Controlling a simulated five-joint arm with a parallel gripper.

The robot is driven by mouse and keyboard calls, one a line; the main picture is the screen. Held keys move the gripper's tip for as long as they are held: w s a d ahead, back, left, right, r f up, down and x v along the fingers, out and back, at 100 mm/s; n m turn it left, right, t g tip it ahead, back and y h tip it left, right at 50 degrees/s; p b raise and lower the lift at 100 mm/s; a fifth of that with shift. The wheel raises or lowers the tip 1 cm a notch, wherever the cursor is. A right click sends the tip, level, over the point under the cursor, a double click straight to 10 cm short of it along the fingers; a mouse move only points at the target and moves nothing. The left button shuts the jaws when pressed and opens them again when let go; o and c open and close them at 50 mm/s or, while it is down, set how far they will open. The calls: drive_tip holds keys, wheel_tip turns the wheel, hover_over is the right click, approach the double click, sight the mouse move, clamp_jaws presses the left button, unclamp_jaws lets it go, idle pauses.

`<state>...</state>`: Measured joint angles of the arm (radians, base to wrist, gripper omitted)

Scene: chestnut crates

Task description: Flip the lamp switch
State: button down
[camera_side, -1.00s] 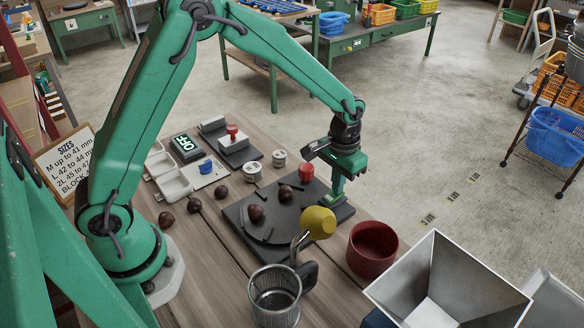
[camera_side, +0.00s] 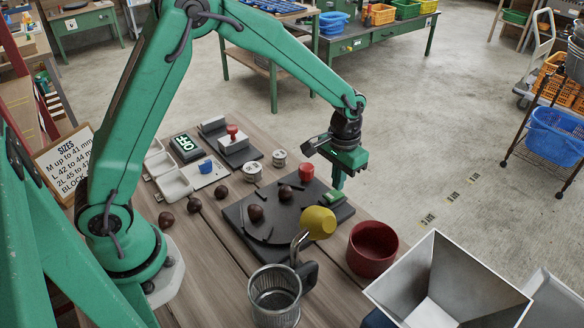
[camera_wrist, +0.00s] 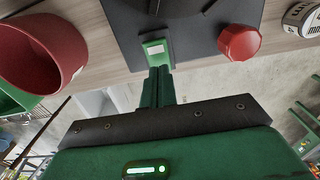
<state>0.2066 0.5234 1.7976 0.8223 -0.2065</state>
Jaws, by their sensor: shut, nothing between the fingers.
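A small green switch with a pale label (camera_side: 333,196) sits at the right corner of the dark round-plate board (camera_side: 262,225); in the wrist view the switch (camera_wrist: 155,46) lies just beyond my fingertips. A yellow lamp head (camera_side: 318,222) on a bent metal stem leans over the board's near side; I cannot tell whether it is lit. A black sign (camera_side: 187,147) reads OFF in glowing letters. My gripper (camera_side: 338,186) is shut and empty, pointing down just above the switch; I cannot tell whether it touches. It also shows in the wrist view (camera_wrist: 160,72).
A red knob (camera_side: 306,172) stands on the board beside the switch. A red bowl (camera_side: 372,250) is close on the right, a wire basket (camera_side: 274,297) in front. Chestnuts lie on the board and bench. Small cans (camera_side: 279,158) stand behind.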

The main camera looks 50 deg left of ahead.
sight(335, 193)
drive_tip(key=shift+r, duration=2.75)
drive_tip(key=shift+r, duration=0.1)
drive_tip(key=s+a+r+t, duration=0.3)
drive_tip(key=s+a+r, duration=0.3)
drive_tip(key=s+r, duration=0.55)
drive_tip(key=s+a+r+t, duration=0.2)
drive_tip(key=s+a, duration=0.1)
drive_tip(key=s, duration=0.8)
drive_tip(key=shift+s+a+t, duration=0.25)
drive_tip(key=shift+t, duration=0.05)
